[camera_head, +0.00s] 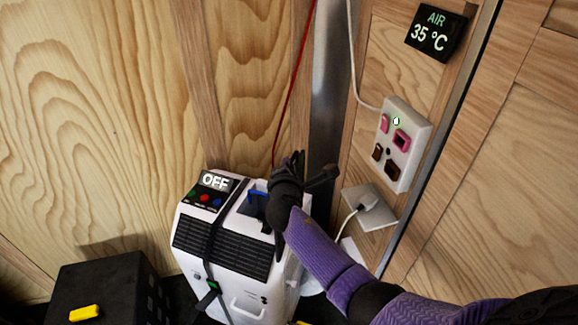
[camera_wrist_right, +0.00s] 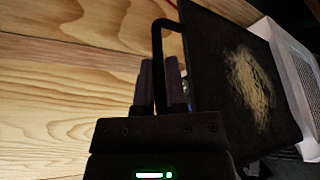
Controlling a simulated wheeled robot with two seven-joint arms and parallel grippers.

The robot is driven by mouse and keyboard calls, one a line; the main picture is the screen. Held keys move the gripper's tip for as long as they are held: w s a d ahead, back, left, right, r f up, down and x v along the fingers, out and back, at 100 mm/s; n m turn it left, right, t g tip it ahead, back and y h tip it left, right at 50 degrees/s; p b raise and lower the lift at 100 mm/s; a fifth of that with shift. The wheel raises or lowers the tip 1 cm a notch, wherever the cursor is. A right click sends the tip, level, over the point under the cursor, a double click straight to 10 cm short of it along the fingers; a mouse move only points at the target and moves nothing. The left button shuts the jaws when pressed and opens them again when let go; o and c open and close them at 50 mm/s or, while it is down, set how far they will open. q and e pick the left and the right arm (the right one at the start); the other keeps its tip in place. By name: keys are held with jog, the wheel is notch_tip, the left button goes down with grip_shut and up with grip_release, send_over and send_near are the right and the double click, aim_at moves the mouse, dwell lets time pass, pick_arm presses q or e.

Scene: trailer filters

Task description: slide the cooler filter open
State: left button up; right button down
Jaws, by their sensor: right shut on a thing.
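The white cooler (camera_head: 222,262) stands on the floor against the wood wall, with a black front grille and a panel reading OFF. My right gripper (camera_wrist_right: 160,80) is shut on a thin black loop handle (camera_wrist_right: 157,45), which passes between its purple fingers. Beside it, the handle's dark filter panel (camera_wrist_right: 222,45) shows a tan dusty patch, with the cooler's white casing to its right. In the head view, my right gripper (camera_head: 286,182) is over the cooler's right side and hides part of it. How far the filter is out cannot be told. My left gripper is not in view.
A dark box (camera_head: 95,285) with a yellow item (camera_head: 84,313) stands left of the cooler. A socket panel (camera_head: 402,145) and a display reading AIR 35 °C (camera_head: 436,32) are on the right wall. A plug sits in a wall outlet (camera_head: 370,207) near my right arm.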

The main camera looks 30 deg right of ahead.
jog(key=shift+w+r, duration=0.15)
jog(key=shift+r, duration=0.25)
jog(key=c, duration=1)
grip_release()
jog(key=shift+o, duration=0.2)
jog(key=shift+f, duration=0.1)
jog(key=shift+f, duration=0.1)
jog(key=p+v, duration=0.3)
jog(key=v, duration=0.7)
